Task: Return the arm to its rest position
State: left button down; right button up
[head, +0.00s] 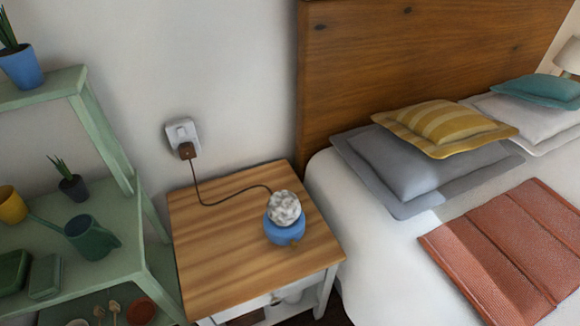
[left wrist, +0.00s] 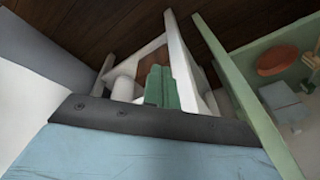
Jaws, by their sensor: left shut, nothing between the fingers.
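My left gripper (left wrist: 163,85) shows in the left wrist view as two green fingers, closed together and empty, in front of a dark grey bar and pale blue body. White frame parts, apparently of the nightstand, show behind the fingers, with dark wooden floor beyond. I cannot tell how far the fingers are from the frame. Neither arm shows in the head view, and my right gripper is in no view.
A wooden-topped nightstand (head: 213,250) holds a blue-based lamp (head: 283,230) with a white knobbly globe. Its cord runs to a wall socket (head: 181,131). A green shelf unit (head: 150,262) with pots stands left. The bed (head: 365,262) stands right.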

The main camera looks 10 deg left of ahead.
pick_arm(q)
jog(key=s+a+f, duration=0.3)
jog(key=s+f, duration=0.4)
jog(key=s, duration=0.1)
jog(key=s+a+f+g, duration=0.1)
jog(key=s+a+f, duration=0.3)
jog(key=s+f, duration=0.2)
jog(key=shift+s+f+m+y, duration=0.3)
jog(key=shift+s+f+y, duration=0.1)
jog(key=shift+s, duration=0.6)
jog(key=shift+a, duration=0.15)
